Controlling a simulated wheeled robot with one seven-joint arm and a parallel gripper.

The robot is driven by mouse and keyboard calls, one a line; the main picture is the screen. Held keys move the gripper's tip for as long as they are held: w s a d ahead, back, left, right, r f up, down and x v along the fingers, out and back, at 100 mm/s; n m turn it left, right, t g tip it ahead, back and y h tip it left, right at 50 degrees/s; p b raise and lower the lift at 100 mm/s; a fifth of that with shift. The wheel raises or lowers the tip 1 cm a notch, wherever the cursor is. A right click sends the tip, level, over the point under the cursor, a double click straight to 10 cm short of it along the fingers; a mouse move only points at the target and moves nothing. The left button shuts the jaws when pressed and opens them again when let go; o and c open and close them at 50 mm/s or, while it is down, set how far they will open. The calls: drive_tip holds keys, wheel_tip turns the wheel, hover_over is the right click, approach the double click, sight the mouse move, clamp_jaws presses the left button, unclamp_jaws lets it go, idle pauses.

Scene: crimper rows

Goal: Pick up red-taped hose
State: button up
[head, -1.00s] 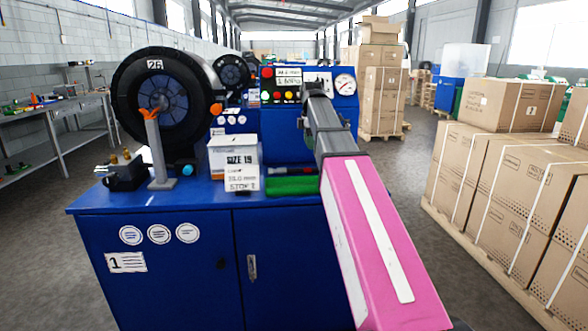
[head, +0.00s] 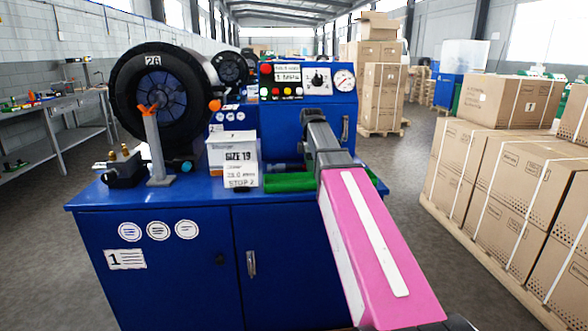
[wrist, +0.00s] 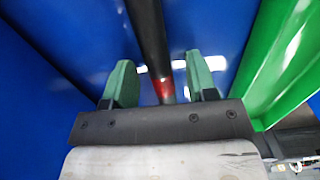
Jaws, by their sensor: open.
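In the wrist view the red-taped hose (wrist: 148,40) is a black hose with a red band (wrist: 163,88) and a grey metallic end. It runs from the top edge down between the two green fingers of my gripper (wrist: 161,80). The fingers stand apart, one on each side of the hose near the band, with gaps visible on both sides. The hose's lower end is hidden behind the gripper body.
A green trough (wrist: 283,55) lies close to the right of the hose; it also shows on the blue bench (head: 155,208). A size card box (head: 233,160), a grey post (head: 156,150) and the crimper (head: 160,95) stand left of my arm. Stacked cartons (head: 500,190) fill the right.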

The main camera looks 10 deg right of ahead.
clamp_jaws()
